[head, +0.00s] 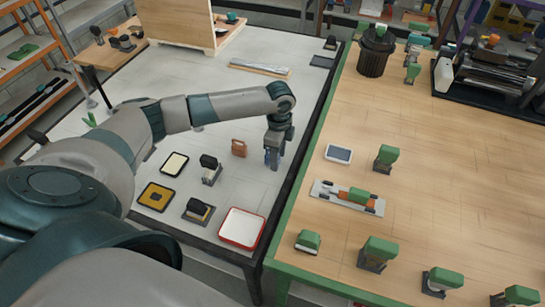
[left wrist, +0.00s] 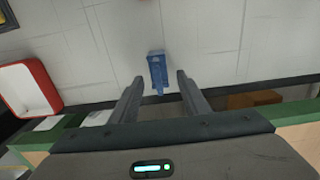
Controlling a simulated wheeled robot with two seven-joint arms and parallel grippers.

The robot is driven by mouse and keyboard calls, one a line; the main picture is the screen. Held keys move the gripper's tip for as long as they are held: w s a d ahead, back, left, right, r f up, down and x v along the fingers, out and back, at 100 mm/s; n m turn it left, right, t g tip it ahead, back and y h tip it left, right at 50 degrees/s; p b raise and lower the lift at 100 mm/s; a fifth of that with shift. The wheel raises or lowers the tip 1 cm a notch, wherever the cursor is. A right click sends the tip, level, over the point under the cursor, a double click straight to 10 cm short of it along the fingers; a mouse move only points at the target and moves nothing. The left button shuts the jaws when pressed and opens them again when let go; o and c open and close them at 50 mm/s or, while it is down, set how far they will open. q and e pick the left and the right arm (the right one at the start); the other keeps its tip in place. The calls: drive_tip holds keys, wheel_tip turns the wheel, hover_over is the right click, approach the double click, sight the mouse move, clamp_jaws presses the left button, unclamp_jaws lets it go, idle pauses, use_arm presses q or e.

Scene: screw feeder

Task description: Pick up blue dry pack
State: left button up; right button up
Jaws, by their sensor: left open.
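The blue dry pack (left wrist: 157,68) is a small blue block on the pale tabletop in the left wrist view. It lies between and slightly ahead of my left gripper's two fingertips (left wrist: 160,79), and I see no contact. In the head view my left gripper (head: 274,154) points down at the right part of the white table. Only a little blue of the pack (head: 267,157) shows beside the fingers, which hide the rest. My left gripper is open and empty. My right gripper is in neither view.
An orange-brown pack (head: 238,147) stands just left of the gripper. A red-rimmed white tray (head: 242,245) lies nearer, and shows in the left wrist view (left wrist: 53,94). A black-and-grey device (head: 210,170) stands left. A green-edged wooden table (head: 440,185) adjoins at right.

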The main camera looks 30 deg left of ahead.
use_arm(q)
drive_tip(key=shift+f, duration=0.15)
idle(0.3)
clamp_jaws()
drive_tip(key=shift+r+b, duration=0.4)
drive_tip(key=shift+r, duration=0.25)
wheel_tip(320, 180, up, 2)
drive_tip(key=shift+w+r+b, duration=0.1)
drive_tip(key=shift+b, duration=0.4)
drive_tip(key=d+r+b, duration=0.1)
drive_tip(key=d+r, duration=0.1)
drive_tip(key=d, duration=0.1)
drive_tip(key=s+d+r+b, duration=0.1)
drive_tip(key=d+r, duration=0.2)
drive_tip(key=d, duration=0.1)
drive_tip(key=s+d+r+b, duration=0.1)
drive_tip(key=d+r, duration=0.1)
drive_tip(key=d, duration=0.2)
drive_tip(key=shift+d+r, duration=0.25)
drive_tip(key=shift+r, duration=0.05)
